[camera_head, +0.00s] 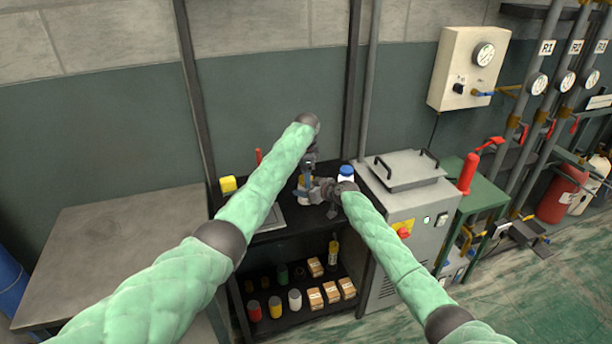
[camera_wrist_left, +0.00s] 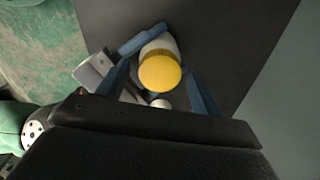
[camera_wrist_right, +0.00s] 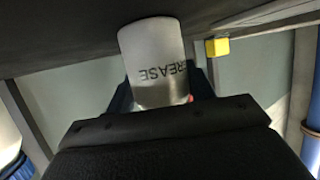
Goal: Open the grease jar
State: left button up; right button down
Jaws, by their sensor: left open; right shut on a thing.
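The grease jar is pale grey with a yellow lid. The right wrist view shows its side (camera_wrist_right: 158,58) with the word GREASE, between the fingers of my right gripper (camera_wrist_right: 165,88), which is shut on it. The left wrist view shows the round yellow lid (camera_wrist_left: 160,73) from above, still on the jar. My left gripper (camera_wrist_left: 158,78) is open, with one blue finger on each side of the lid and a gap visible on the right. In the head view the jar is mostly hidden behind both grippers above the black shelf top (camera_head: 285,232).
A blue-capped white bottle (camera_head: 346,174) stands right of the grippers, beside a grey machine (camera_head: 408,205). A yellow block (camera_head: 228,184) is at the shelf's left. Lower shelves hold several jars and cartons (camera_head: 331,292). A bare table (camera_head: 110,240) stands left.

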pick_arm(q)
notch_tip(320, 180, up, 4)
jog(key=shift+r, duration=0.1)
jog(key=shift+c, duration=0.3)
jog(key=shift+r+m, duration=1)
jog(key=shift+r, duration=0.65)
jog(key=shift+f, duration=3.85)
jog(key=c, duration=1)
jog(key=o, duration=1.1)
jog(key=shift+c, duration=0.2)
jog(key=shift+r, duration=0.15)
notch_tip(320, 180, up, 7)
jog(key=shift+r, duration=0.2)
jog(key=shift+c, duration=0.4)
jog(key=shift+f, duration=3.85)
